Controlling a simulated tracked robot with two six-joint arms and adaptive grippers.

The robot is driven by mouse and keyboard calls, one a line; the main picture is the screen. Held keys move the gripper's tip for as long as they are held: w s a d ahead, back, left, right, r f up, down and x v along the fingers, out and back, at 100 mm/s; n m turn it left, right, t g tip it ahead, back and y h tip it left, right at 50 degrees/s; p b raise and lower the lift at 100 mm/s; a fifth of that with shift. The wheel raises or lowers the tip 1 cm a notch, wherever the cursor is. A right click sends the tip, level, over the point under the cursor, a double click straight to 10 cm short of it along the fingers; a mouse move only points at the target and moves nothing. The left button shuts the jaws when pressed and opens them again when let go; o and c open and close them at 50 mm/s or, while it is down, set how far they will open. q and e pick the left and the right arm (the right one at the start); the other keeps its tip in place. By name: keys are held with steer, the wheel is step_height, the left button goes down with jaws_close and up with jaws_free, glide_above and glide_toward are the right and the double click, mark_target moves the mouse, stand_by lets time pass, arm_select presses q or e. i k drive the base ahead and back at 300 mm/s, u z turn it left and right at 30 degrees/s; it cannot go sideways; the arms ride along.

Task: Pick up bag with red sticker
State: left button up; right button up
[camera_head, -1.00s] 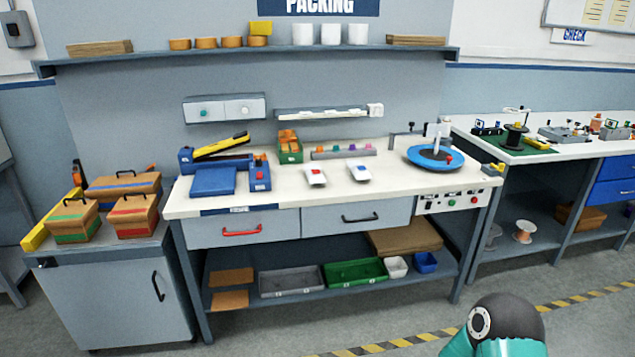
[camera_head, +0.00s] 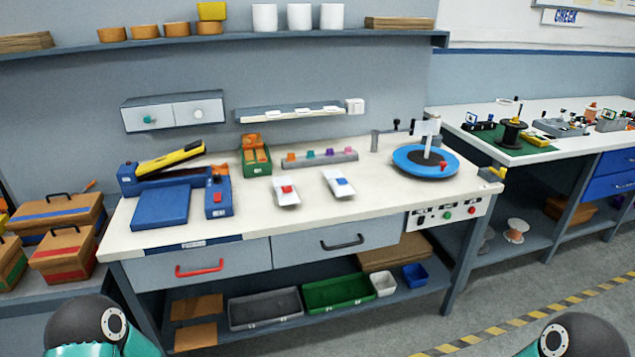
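A small white bag with a red sticker (camera_head: 287,193) lies on the white workbench top (camera_head: 240,223), near the middle. A similar white bag with a blue sticker (camera_head: 339,184) lies just to its right, apart from it. Parts of my two arms show at the bottom left and bottom right edges. Neither gripper is in view, and nothing touches the bags.
A blue sealer with a yellow arm (camera_head: 165,188) stands left of the bags. Behind them are a green bin (camera_head: 255,161) and a rack of coloured pieces (camera_head: 315,159). A blue turntable (camera_head: 403,158) stands right. The bench's front middle is clear.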

mark_target(284, 190)
steer(key=u, duration=0.25)
steer(key=i, duration=1.15)
steer(key=u, duration=0.7)
steer(key=k, duration=0.8)
steer(key=u, duration=0.2)
steer(key=i, duration=0.85)
steer(key=z, duration=0.1)
